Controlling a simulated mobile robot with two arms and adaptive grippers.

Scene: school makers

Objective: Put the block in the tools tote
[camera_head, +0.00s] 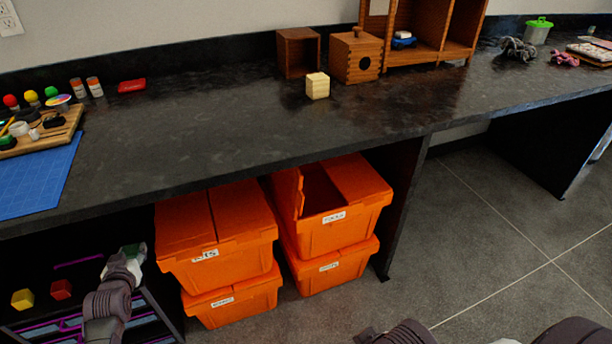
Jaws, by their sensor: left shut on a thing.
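My left gripper (135,258) is at the lower left, in front of the dark space under the counter. It is shut on a small green block (138,248), mostly hidden by the fingers. The orange tote at the upper right of the stacks (345,236) has a small label that seems to read "tools". Its left lid flap stands up, leaving a dark opening, and its right flap lies closed. The held block is left of this tote, apart from it. I do not see my right gripper; only parts of my arm show at the bottom edge.
A closed orange tote (215,230) stands on another, between my left gripper and the open tote. A yellow block (22,299) and red block (61,290) lie at lower left. A pale wooden block (317,88) sits on the dark counter (200,130), which overhangs the totes.

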